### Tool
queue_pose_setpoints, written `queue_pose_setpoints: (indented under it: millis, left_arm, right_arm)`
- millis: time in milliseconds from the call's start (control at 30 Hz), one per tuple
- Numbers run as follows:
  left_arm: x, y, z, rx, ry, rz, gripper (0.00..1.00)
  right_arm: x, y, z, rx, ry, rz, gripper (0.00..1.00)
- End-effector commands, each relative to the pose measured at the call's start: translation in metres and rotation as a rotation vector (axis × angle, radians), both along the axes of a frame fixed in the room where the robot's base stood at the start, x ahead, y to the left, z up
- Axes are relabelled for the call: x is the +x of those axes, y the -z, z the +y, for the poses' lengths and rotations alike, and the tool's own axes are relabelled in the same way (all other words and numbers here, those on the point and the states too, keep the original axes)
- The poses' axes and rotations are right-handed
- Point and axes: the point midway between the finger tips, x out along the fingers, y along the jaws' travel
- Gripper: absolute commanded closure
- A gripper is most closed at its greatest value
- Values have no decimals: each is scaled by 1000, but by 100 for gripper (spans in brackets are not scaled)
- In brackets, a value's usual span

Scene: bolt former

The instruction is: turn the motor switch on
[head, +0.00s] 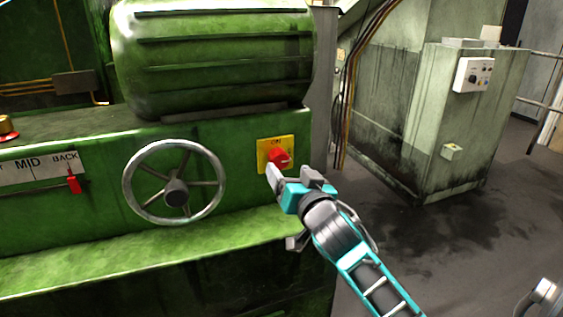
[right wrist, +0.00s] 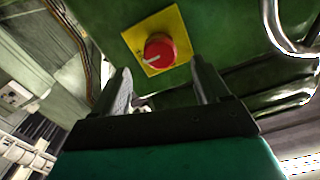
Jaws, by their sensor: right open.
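The motor switch (head: 279,158) is a red rotary knob on a yellow plate (head: 263,146) marked ON, on the front of the green machine. In the right wrist view the red knob (right wrist: 160,50) sits on its yellow plate, ahead of and between the fingers, with a white pointer mark at its lower left. My right gripper (head: 291,174) is just in front of and below the knob. Its two fingers (right wrist: 166,90) are apart with nothing between them, and the knob appears beyond their tips. Whether a finger touches the knob cannot be told. My left gripper is not in view.
A spoked handwheel (head: 176,194) is left of the switch, and a red lever (head: 74,184) sits under the MID/BACK label plate. A green ledge (head: 150,245) juts out below. A grey cabinet (head: 470,140) with a control box stands at right. Dark floor between is clear.

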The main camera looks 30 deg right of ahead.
Motion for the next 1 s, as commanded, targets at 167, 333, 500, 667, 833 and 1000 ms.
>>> queue_pose_setpoints:
  millis: [167, 333, 500, 667, 833, 1000]
  left_arm:
    - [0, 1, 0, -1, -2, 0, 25]
    - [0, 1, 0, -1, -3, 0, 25]
    - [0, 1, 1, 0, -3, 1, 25]
    - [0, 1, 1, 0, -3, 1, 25]
    - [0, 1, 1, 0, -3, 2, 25]
    - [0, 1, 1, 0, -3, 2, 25]
  right_arm:
    - [31, -1, -8, -2, 1, -1, 25]
    - [49, 0, -12, 0, 0, -1, 25]
    - [55, 0, -13, -1, 0, 0, 25]
    - [56, 0, -13, 0, -1, 0, 25]
    - [56, 0, -13, 0, -1, 0, 33]
    - [55, 0, -13, 0, 0, 0, 49]
